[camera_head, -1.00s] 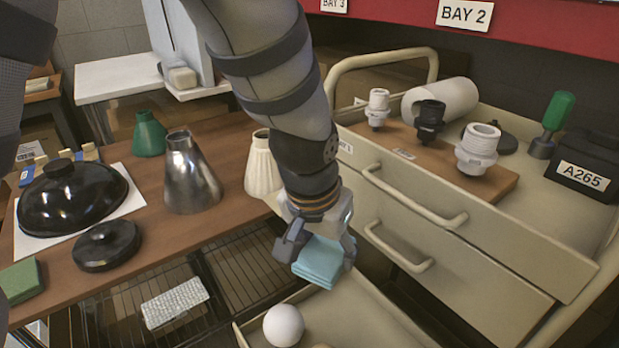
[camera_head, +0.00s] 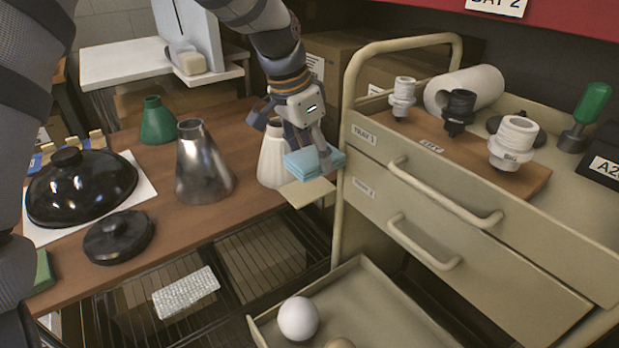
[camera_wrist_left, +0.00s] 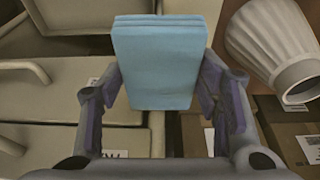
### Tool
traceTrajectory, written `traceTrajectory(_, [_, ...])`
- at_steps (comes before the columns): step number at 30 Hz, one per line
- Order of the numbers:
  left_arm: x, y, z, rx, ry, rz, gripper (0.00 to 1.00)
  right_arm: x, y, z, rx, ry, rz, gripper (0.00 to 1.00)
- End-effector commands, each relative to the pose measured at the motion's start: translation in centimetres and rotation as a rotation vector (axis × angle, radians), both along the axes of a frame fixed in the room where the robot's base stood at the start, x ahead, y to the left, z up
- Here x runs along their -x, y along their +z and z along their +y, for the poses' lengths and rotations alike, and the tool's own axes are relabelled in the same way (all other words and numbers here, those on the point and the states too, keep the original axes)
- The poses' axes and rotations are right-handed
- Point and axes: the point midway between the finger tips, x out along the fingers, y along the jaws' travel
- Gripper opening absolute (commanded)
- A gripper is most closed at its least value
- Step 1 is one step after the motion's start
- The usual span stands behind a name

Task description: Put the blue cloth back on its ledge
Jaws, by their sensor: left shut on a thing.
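The blue cloth (camera_head: 314,167), a folded light-blue stack, is in my left gripper (camera_head: 308,150), which is shut on it. In the left wrist view the cloth (camera_wrist_left: 158,62) sits between the two fingers. In the head view the cloth is just over a small pale ledge (camera_head: 308,193) at the right end of the brown table, beside the cart. I cannot tell whether the cloth touches the ledge. My right gripper is not in view.
A white fluted shade (camera_head: 272,160) stands close left of the cloth; it also shows in the wrist view (camera_wrist_left: 270,45). The drawer cart (camera_head: 450,215) is close on the right. An open tray (camera_head: 385,305) with a white ball (camera_head: 298,318) lies below.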

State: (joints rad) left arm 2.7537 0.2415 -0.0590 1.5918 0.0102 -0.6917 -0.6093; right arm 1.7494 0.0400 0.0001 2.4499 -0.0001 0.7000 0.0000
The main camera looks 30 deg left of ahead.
Motion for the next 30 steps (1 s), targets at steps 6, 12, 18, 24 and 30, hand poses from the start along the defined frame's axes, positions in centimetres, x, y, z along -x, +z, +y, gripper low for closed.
traceTrajectory(6, [-1.8, -4.0, 2.2, 0.002, 0.002, 0.005, 0.27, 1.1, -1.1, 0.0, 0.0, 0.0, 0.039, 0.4])
traceTrajectory(12, [-2.7, -5.3, 3.1, 0.001, 0.002, 0.001, 0.27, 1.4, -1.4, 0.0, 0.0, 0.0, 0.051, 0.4])
traceTrajectory(18, [-2.9, -8.6, 3.5, 0.001, 0.002, 0.001, 0.27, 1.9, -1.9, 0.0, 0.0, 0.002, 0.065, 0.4])
traceTrajectory(24, [-2.9, -8.5, 3.5, 0.001, 0.001, -0.005, 0.27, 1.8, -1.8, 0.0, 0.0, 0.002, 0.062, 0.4])
traceTrajectory(30, [-2.9, -8.9, 3.5, 0.001, 0.001, -0.004, 0.64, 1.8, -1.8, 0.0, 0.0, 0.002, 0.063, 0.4])
